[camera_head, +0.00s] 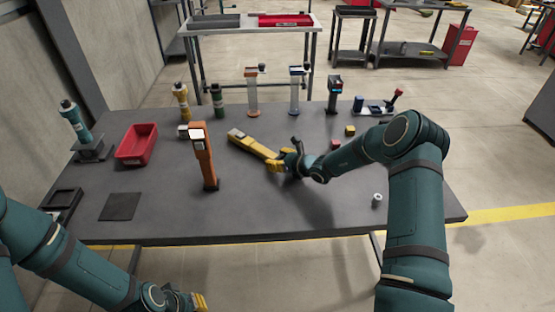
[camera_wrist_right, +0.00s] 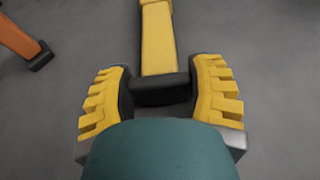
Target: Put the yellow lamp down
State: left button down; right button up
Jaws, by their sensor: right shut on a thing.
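The yellow lamp (camera_head: 250,144) is long and tilted well over from upright, nearly level, with its head end toward the back left. My right gripper (camera_head: 279,162) is shut on its dark base end, over the middle of the table (camera_head: 260,215). In the right wrist view the yellow shaft (camera_wrist_right: 158,40) extends away from me, and the dark base sits between the yellow fingers of the gripper (camera_wrist_right: 161,88). I cannot tell whether the lamp touches the table. My left gripper (camera_head: 197,301) is low at the front, below the table's front edge; its fingers are mostly cut off.
An orange lamp (camera_head: 204,165) stands upright left of the yellow one. A red bin (camera_head: 137,146) and dark mat (camera_head: 120,207) lie at the left. Several upright devices line the back edge. Small blocks (camera_head: 350,130) and a white cylinder (camera_head: 377,200) are at the right. The front middle is clear.

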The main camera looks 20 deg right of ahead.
jog(key=o, duration=0.9)
jog(key=shift+f, duration=0.2)
jog(key=o, duration=0.4)
jog(key=shift+r, duration=0.15)
